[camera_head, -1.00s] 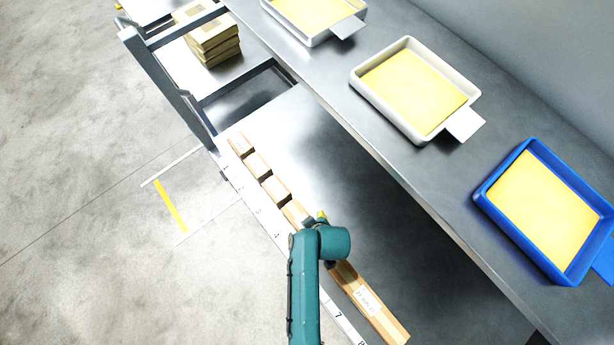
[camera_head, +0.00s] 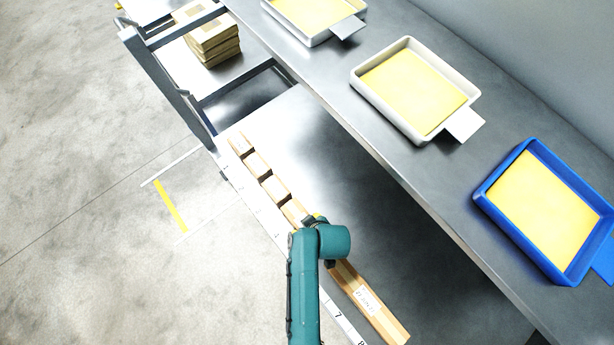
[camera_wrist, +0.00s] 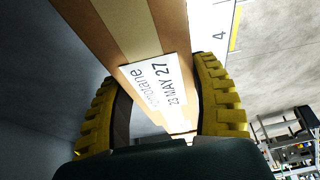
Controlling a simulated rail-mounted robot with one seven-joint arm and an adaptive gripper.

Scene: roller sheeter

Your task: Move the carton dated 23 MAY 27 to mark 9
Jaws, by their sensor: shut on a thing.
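The carton dated 23 MAY 27 (camera_wrist: 135,30) is brown with a lighter tape strip and a white label bearing that date. It fills the middle of the wrist view. My gripper (camera_wrist: 163,100) is shut on it, with one ridged yellow finger on each side. Mark 4 (camera_wrist: 217,37) shows on the strip beside the carton. In the head view my teal arm hides most of the gripper and part of the carton row. Marks 7 (camera_head: 338,316) and 8 (camera_head: 361,343) show at the bottom edge; mark 9 is not in view.
Several other cartons (camera_head: 257,163) stand in a row along the numbered shelf edge. Labelled cartons (camera_head: 381,318) continue the row at lower right. The shelf behind the row is clear. Above it, a counter (camera_head: 330,70) carries white trays (camera_head: 400,130) and a blue tray (camera_head: 508,232).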

